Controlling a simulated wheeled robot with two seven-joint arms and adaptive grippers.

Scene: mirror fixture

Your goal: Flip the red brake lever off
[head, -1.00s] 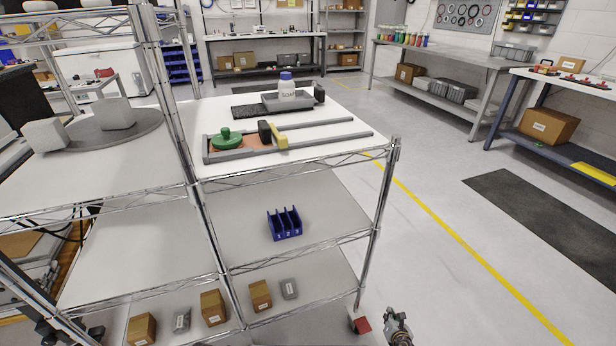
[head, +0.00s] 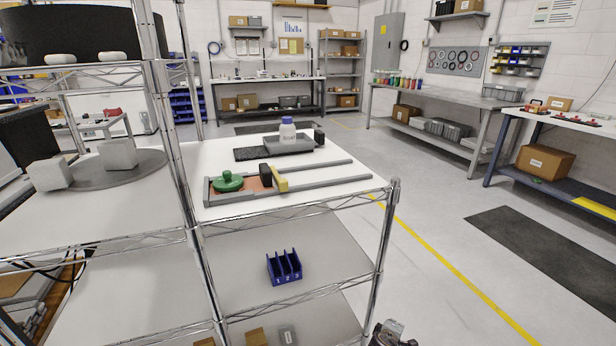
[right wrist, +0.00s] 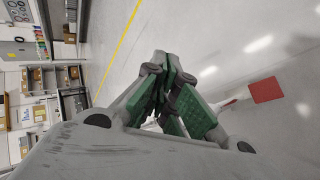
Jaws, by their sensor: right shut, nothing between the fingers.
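The red brake lever (right wrist: 266,90) shows in the right wrist view as a flat red pad, right of my gripper and beyond it, apart from the fingers. A pale stem runs from the pad toward the gripper and is partly hidden by a finger. My right gripper (right wrist: 166,68) is shut and empty, its green-padded fingers together. In the head view only the top of my right gripper or wrist (head: 392,333) shows at the bottom edge, right of the rack's front post. The lever is outside the head view now. My left gripper is not in view.
A wire rack (head: 290,211) stands in front, its corner post (head: 384,250) close to my right arm. It holds a blue bin (head: 284,267), a green knob fixture (head: 229,182) and a soap bottle (head: 287,131). Open floor with a yellow line (head: 440,262) lies to the right.

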